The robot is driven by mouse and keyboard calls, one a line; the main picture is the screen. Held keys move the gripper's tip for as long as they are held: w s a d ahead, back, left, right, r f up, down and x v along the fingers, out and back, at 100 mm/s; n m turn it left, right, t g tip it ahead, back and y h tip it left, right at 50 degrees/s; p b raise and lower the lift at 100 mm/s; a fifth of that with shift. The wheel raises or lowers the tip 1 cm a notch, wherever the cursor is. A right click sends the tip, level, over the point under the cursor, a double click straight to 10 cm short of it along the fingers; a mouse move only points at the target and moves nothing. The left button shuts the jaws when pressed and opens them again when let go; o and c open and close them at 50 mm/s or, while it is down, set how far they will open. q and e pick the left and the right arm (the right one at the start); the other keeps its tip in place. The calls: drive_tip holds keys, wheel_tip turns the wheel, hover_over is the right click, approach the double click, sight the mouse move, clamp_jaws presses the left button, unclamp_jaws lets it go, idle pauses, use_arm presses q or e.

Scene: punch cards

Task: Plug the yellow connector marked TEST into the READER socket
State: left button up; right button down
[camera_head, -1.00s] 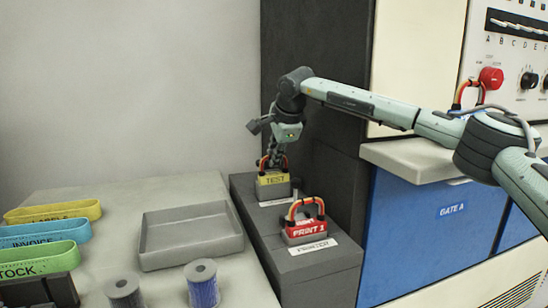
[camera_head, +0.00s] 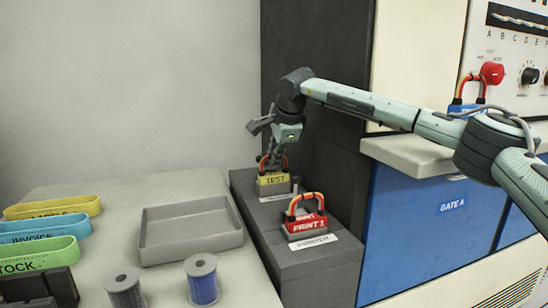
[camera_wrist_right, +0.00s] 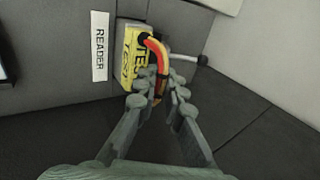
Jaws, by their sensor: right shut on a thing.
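The yellow TEST connector (camera_head: 273,181) has a red and orange cable loop on top. It stands upright at the far end of the dark ledge (camera_head: 325,275), behind a white label. In the wrist view the connector (camera_wrist_right: 134,48) is against the grey surface beside the READER label (camera_wrist_right: 100,46). My right gripper (camera_head: 274,161) is shut on its cable loop; the fingers also show in the wrist view (camera_wrist_right: 157,97). The socket under the connector is hidden, and I cannot tell how deep it sits. My left gripper is not in view.
The red PRINT 1 connector (camera_head: 305,224) stands nearer on the ledge, behind its own label. A grey tray (camera_head: 190,258) lies left, with coloured bands (camera_head: 45,231) and two spools (camera_head: 202,280) around it.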

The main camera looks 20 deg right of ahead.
drive_tip(key=shift+f+b, duration=0.4)
drive_tip(key=shift+f, duration=0.35)
idle(0.6)
drive_tip(key=c, duration=1.6)
unclamp_jaws()
drive_tip(key=shift+o, duration=0.2)
drive_tip(key=shift+f, duration=0.15)
